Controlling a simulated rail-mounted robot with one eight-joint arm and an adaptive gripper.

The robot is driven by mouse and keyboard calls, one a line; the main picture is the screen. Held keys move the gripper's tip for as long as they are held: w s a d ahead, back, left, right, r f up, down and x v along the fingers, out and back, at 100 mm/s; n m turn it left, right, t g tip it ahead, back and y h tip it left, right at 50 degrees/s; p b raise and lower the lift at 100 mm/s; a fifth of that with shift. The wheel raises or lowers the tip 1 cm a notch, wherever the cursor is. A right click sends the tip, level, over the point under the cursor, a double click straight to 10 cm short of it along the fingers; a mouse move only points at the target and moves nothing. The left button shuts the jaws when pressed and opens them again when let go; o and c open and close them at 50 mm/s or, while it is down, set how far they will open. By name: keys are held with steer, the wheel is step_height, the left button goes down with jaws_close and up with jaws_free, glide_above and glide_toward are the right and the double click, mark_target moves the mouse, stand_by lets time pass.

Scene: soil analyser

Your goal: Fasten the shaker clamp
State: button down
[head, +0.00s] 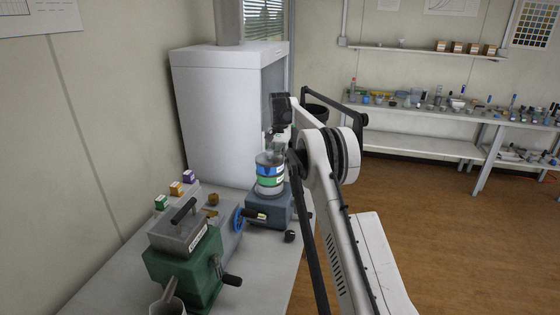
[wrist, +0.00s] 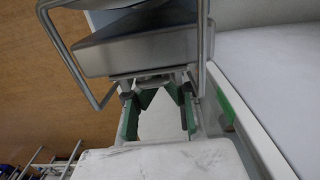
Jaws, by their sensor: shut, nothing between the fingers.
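The shaker (head: 268,207) is a blue-grey box on the bench, in the middle of the head view. A clear, round vessel (head: 268,173) with blue, white and green bands stands upright on it. My gripper (head: 272,133) is just above the top of this vessel, shut and empty. I cannot tell whether it touches anything there. The clamp is too small to make out in the head view. In the wrist view, a bent metal rod (wrist: 77,62) runs beside a grey metal plate (wrist: 140,40); I cannot tell whether it belongs to the clamp.
A white cabinet (head: 215,115) stands close behind the shaker. In front are a green machine (head: 180,272) with a crank, a blue handwheel (head: 239,219) and several small boxes (head: 176,188). A side bench (head: 400,117) with labware stands at the back right. The wooden floor (head: 450,240) is clear.

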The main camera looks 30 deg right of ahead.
steer(key=shift+r, duration=0.2)
steer(key=shift+r+p, duration=0.35)
steer(key=shift+r, duration=0.3)
steer(key=shift+w+d, duration=0.1)
